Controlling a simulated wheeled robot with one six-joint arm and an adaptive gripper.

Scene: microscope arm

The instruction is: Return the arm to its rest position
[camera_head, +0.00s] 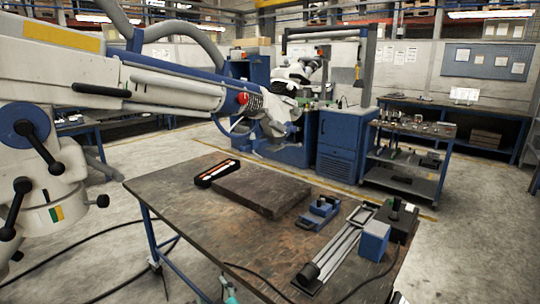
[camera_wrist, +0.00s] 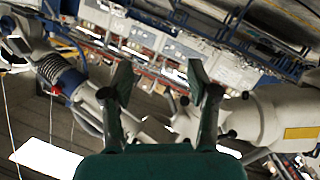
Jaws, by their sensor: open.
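The large white microscope arm (camera_head: 170,90) reaches from the left edge of the head view across to the middle. It has a blue round joint (camera_head: 24,126), black clamp levers and a yellow stripe. Its far end carries a white head (camera_head: 275,118) near a red knob, above the floor behind the table. In the wrist view a white segment of the microscope arm (camera_wrist: 290,115) shows at the right, and a coiled part shows at the left. My gripper (camera_wrist: 160,78) is open, with nothing between its two fingers. I cannot tell its distance from the arm.
A worktable (camera_head: 150,190) holds a dark flat slab (camera_head: 262,190), a black and orange tool (camera_head: 217,173), a blue clamp (camera_head: 317,213), metal rails (camera_head: 340,245) and a blue box (camera_head: 373,240). A blue cabinet (camera_head: 338,145) and a shelf cart (camera_head: 410,155) stand behind. Open floor lies at the right.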

